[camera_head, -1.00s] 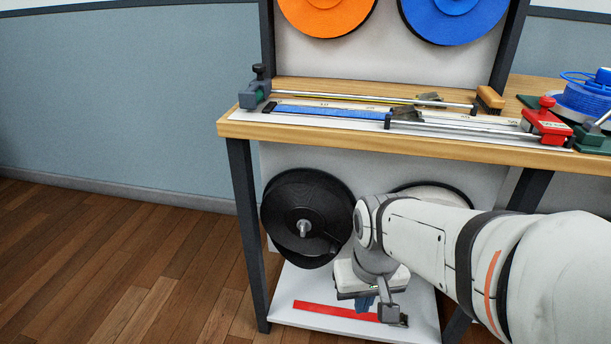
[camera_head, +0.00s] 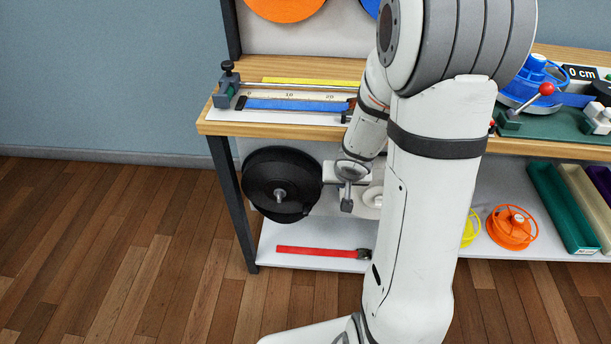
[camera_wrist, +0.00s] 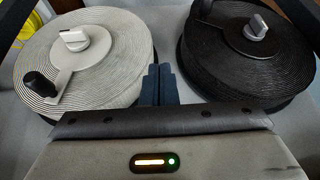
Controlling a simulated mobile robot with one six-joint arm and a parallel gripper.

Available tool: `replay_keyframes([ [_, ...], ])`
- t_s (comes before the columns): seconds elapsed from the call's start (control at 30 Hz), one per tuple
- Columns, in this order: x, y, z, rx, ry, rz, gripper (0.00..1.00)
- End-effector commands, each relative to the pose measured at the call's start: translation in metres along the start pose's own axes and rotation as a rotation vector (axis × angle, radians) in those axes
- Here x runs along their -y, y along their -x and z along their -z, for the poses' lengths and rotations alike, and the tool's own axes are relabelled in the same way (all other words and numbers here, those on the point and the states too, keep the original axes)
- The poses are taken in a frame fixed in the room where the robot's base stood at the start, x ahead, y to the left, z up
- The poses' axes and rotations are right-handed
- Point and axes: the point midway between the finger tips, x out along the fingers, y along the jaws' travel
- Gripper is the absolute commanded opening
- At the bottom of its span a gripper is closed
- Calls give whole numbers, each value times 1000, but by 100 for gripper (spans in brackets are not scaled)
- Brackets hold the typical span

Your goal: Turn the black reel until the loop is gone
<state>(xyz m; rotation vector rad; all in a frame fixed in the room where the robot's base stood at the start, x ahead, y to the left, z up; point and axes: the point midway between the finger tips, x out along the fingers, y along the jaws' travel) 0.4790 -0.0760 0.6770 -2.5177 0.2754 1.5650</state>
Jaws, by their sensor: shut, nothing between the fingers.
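The black reel (camera_head: 262,180) is mounted upright below the tabletop at the left, with a pale knob at its centre. A dark bulge (camera_head: 288,217) hangs at its lower edge; I cannot tell if this is the loop. In the wrist view the black reel (camera_wrist: 225,65) is at the upper right, its pale knob (camera_wrist: 255,26) showing. My gripper (camera_wrist: 158,82) is shut and empty, its dark fingertips between the black reel and the white reel. In the head view my wrist is just right of the black reel, and my fingertips are hard to make out.
A white reel (camera_wrist: 105,80) with a black crank handle (camera_wrist: 40,86) is left of my fingers. A red strap (camera_head: 315,251) lies on the lower shelf. The wooden tabletop (camera_head: 225,128) overhangs the reels. A dark table leg (camera_head: 232,200) stands left of the black reel.

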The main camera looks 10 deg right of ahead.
Motion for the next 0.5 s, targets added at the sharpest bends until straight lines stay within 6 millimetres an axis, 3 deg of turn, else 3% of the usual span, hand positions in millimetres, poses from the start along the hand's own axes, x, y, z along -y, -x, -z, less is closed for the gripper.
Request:
replay_keyframes([
  [0.03, 5, 8, 2, 30, -15, 42, 0],
  [0.27, 24, 2, -12, 116, -63, 169, 0],
  [0.5, 29, -16, -19, 131, -70, 187, 0],
])
